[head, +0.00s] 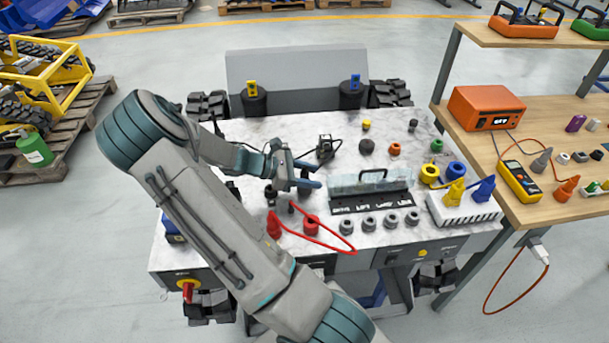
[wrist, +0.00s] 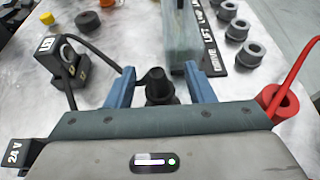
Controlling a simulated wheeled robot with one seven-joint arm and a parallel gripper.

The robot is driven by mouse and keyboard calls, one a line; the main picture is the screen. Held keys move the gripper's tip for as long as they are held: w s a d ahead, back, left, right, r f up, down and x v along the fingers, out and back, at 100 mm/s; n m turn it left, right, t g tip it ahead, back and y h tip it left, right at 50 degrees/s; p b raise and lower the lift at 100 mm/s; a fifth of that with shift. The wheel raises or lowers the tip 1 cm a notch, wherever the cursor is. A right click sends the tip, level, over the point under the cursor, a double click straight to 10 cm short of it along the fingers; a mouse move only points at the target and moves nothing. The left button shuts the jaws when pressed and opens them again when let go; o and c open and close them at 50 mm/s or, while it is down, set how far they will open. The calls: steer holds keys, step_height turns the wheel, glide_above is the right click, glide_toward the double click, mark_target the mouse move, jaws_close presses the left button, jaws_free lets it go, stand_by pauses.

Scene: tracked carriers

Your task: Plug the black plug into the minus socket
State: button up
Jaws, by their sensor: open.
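The black plug (wrist: 158,88) stands on the marble-look top between the two fingers of my gripper (wrist: 160,88) in the wrist view. My gripper is open, with one blue finger on each side of the plug and bare gaps between. A black cable runs from the plug to a black block with a white label (wrist: 68,62). In the head view my gripper (head: 314,175) is low over the top, left of the labelled strip. A dark round piece (head: 271,192) is left of it. I cannot make out a minus mark, so the minus socket is not certain.
A red ring-shaped piece (wrist: 281,101) with a red cable is close on the right. A clear cover with a handle (head: 372,182) stands by a row of grey sockets (head: 368,224). A 24 V label (wrist: 15,154) shows at lower left. Several coloured pieces stand behind.

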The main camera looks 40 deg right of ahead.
steer(key=shift+d+f, duration=0.1)
steer(key=shift+d, duration=0.05)
jaws_close()
steer(key=shift+r, duration=0.65)
steer(key=s+r, duration=0.9)
steer(key=s, duration=0.2)
steer(key=shift+s+d+r, duration=0.35)
steer(key=shift+s+d, duration=0.05)
